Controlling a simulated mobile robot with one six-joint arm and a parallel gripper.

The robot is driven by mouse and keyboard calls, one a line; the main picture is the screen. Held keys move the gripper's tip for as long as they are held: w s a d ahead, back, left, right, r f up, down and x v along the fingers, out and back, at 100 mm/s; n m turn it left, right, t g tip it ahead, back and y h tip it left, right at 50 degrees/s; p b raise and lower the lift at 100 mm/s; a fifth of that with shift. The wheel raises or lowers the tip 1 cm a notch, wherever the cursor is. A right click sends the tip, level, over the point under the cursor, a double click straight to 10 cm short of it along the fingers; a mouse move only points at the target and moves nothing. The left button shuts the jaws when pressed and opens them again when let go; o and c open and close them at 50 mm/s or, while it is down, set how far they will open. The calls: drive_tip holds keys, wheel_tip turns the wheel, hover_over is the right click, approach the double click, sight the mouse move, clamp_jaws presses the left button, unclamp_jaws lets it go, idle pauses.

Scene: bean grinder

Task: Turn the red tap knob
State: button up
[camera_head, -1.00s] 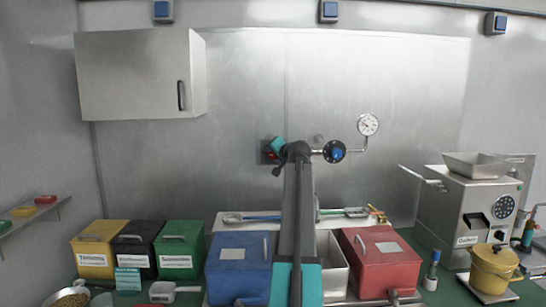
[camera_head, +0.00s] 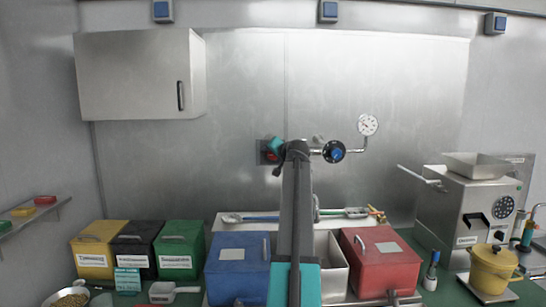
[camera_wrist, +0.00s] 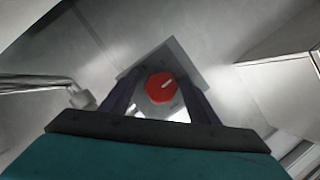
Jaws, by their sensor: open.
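The red tap knob (camera_wrist: 160,88) is round with a short white mark and sits on a square grey plate (camera_wrist: 187,57). In the wrist view it shows between the two dark fingers of my gripper (camera_wrist: 157,98), which are open on either side of it. I cannot tell whether either finger touches it. In the head view the knob (camera_head: 270,156) is a small red patch on the back wall, partly hidden by my gripper (camera_head: 277,146) and arm.
A blue knob (camera_head: 334,152) on a pipe and a pressure gauge (camera_head: 368,124) are close to the right. Coloured bins, such as the blue bin (camera_head: 238,268) and red bin (camera_head: 380,262), stand below on the counter. A wall cabinet (camera_head: 135,75) hangs at upper left.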

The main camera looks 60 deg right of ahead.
drive_tip(key=b+v, duration=0.2)
drive_tip(key=v, duration=1.2)
drive_tip(key=shift+d, duration=0.15)
idle(0.4)
